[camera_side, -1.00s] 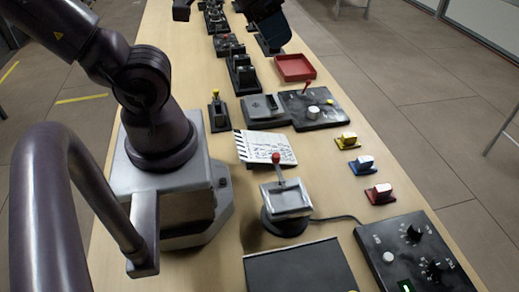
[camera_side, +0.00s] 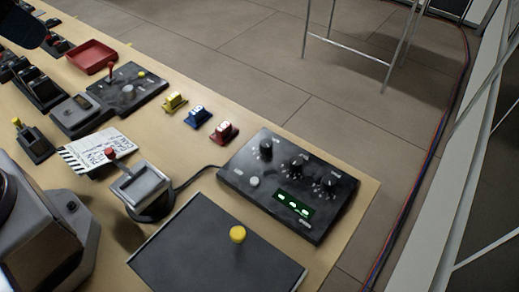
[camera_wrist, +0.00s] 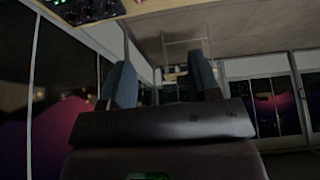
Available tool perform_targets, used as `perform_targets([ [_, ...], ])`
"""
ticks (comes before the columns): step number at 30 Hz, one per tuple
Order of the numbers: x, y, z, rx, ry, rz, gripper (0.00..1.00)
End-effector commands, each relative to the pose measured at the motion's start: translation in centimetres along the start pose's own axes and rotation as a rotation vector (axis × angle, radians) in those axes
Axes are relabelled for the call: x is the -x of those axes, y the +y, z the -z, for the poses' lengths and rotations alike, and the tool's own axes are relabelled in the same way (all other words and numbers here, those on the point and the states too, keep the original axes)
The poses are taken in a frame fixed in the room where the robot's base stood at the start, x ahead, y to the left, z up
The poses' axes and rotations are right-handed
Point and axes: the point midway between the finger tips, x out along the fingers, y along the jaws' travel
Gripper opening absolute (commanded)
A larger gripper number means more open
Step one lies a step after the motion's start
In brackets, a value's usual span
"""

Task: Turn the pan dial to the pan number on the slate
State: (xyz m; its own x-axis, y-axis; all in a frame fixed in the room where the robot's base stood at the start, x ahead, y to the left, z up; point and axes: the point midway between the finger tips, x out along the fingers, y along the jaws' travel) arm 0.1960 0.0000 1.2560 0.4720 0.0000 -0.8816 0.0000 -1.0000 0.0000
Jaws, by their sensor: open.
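A black control box (camera_side: 250,185) lies on the right end of the table in the side view. It carries three dark dials: one at the left (camera_side: 265,150), one in the middle (camera_side: 297,170) and one at the right (camera_side: 328,186). Their labels are too small to read, so I cannot tell which is the pan dial. The white slate (camera_side: 100,151) lies left of it, its handwriting unreadable. In the wrist view my gripper (camera_wrist: 163,82) is open, with two blue fingers apart and nothing between them. The box (camera_wrist: 85,8) shows at that view's top left.
Yellow (camera_side: 174,102), blue (camera_side: 197,117) and red (camera_side: 223,132) switches stand behind. A red tray (camera_side: 91,57) is farther back. A cable runs to the box.

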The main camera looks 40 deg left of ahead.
Motion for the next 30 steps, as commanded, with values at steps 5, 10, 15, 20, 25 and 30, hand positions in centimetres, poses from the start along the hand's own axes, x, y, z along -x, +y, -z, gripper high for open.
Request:
perform_targets([
  [5,-1.5,1.0,-0.3,-0.044,-0.074,-0.019,0.56],
  [10,-4.1,3.6,1.9,-0.152,-0.202,-0.045,0.56],
  [15,-7.2,7.8,5.9,-0.333,-0.297,-0.074,0.56],
  [20,-11.1,12.8,9.0,-0.560,-0.366,-0.118,0.56],
  [25,-16.1,19.1,10.9,-0.829,-0.422,-0.185,0.56],
  [30,-21.6,25.6,11.2,-1.116,-0.459,-0.273,0.56],
])
